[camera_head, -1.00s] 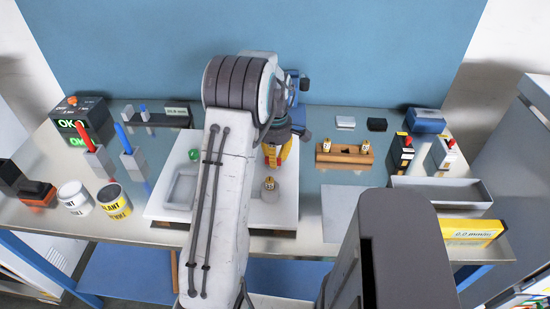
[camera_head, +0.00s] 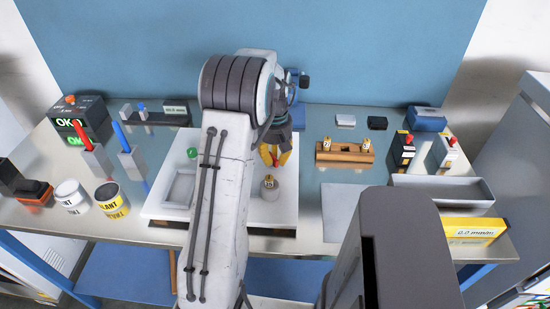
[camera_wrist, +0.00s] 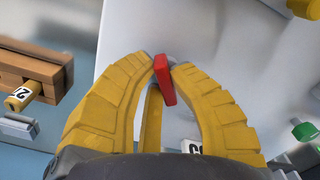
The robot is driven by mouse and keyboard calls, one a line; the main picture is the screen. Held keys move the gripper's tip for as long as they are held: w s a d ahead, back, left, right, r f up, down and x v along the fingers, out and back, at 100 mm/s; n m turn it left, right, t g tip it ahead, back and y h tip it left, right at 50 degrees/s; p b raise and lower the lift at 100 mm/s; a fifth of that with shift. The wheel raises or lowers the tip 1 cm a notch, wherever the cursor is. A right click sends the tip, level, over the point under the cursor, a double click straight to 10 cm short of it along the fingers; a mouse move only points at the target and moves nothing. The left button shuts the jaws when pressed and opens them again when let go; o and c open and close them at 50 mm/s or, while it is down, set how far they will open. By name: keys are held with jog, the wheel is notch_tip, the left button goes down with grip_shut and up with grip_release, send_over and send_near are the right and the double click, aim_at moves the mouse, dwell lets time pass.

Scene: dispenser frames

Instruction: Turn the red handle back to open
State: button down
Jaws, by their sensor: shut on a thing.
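The red handle (camera_wrist: 165,80) is a short flat red bar in the wrist view, between the tips of my yellow fingers. My gripper (camera_wrist: 163,66) is shut on it, and the bar stands tilted. The handle's mount is largely hidden behind the fingers. In the head view my gripper (camera_head: 275,157) reaches down over the right part of a white panel (camera_head: 160,208).
A grey rounded piece with a yellow top (camera_head: 270,188) stands just in front of my fingers. A green knob (camera_head: 192,153) is on the panel's left. A wooden block with yellow-white pegs (camera_head: 345,153) lies to the right. Cans (camera_head: 112,200) stand at left.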

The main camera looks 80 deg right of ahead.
aim_at(274, 158)
jog(key=m, duration=0.3)
jog(key=shift+a+m, duration=0.15)
jog(key=shift+m, duration=0.15)
jog(key=shift+w+a+m, duration=0.1)
jog(key=shift+m, duration=1.6)
jog(key=c, duration=1.1)
grip_release()
jog(key=shift+r, duration=0.1)
notch_tip(274, 158, up, 12)
jog(key=shift+f, duration=0.1)
